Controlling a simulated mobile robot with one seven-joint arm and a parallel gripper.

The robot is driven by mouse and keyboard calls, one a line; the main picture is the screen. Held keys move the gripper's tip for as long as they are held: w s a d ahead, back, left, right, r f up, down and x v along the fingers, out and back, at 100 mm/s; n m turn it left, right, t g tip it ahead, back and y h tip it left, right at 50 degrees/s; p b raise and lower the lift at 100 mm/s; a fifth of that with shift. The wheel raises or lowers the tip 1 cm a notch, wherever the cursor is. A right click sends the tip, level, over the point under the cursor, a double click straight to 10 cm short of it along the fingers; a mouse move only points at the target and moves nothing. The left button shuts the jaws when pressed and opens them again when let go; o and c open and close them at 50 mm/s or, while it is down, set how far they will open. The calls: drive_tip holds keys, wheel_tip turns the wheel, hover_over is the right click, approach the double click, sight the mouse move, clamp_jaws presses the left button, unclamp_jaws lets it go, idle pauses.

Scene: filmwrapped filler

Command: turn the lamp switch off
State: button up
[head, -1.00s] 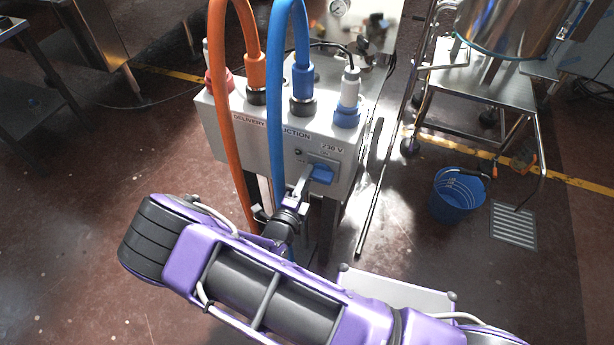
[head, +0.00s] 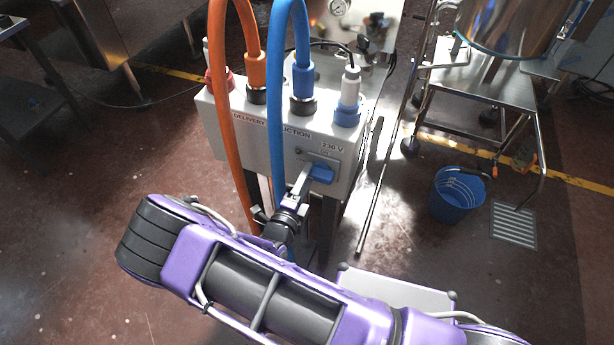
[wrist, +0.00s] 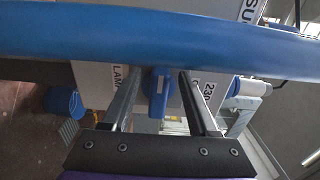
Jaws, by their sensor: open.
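The lamp switch (head: 321,173) is a blue handle on the front of a grey box, below the "230 V" mark. In the wrist view the switch (wrist: 159,92) stands between my two fingers, beside a label reading "LAMP". My gripper (head: 304,183) is at the switch in the head view, and it also shows in the wrist view (wrist: 161,84). The fingers are open, one on each side of the handle. I cannot tell whether either finger touches it. The finger ends partly hide the switch's left side in the head view.
A blue hose (head: 277,120) hangs close to my gripper and crosses the top of the wrist view. An orange hose (head: 222,120) hangs further left. The grey box (head: 225,135) carries both hoses' connectors. A blue bucket (head: 452,205) and a steel cart stand at right.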

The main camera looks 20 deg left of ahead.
drive_tip(key=s+a, duration=0.1)
drive_tip(key=s, duration=1.6)
drive_tip(key=shift+a, duration=0.15)
drive_tip(key=shift+w, duration=0.1)
